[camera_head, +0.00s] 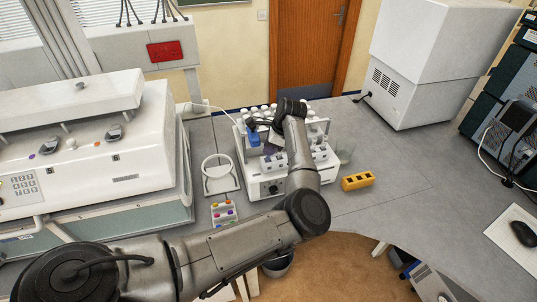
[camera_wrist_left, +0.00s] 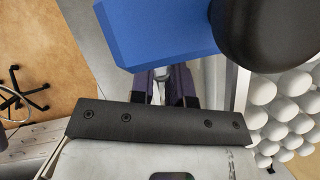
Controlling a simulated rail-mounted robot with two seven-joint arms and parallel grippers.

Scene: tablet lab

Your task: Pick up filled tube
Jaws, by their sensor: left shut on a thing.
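My left arm reaches over the white shaker-like device (camera_head: 268,188) in the middle of the bench. My left gripper (camera_head: 268,138) is at the device's top, among its vessels, and is partly hidden by my own wrist. In the left wrist view the dark fingers (camera_wrist_left: 165,88) are shut on a narrow pale tube (camera_wrist_left: 162,86), of which only a small part shows. Its contents cannot be made out. My right gripper is out of view.
A blue block (camera_wrist_left: 160,32) is close to the fingers. Several white caps (camera_wrist_left: 285,108) stand to the right in the wrist view. A white ring stand (camera_head: 219,177), a small rack with coloured tops (camera_head: 224,213) and a yellow block (camera_head: 357,181) are nearby.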

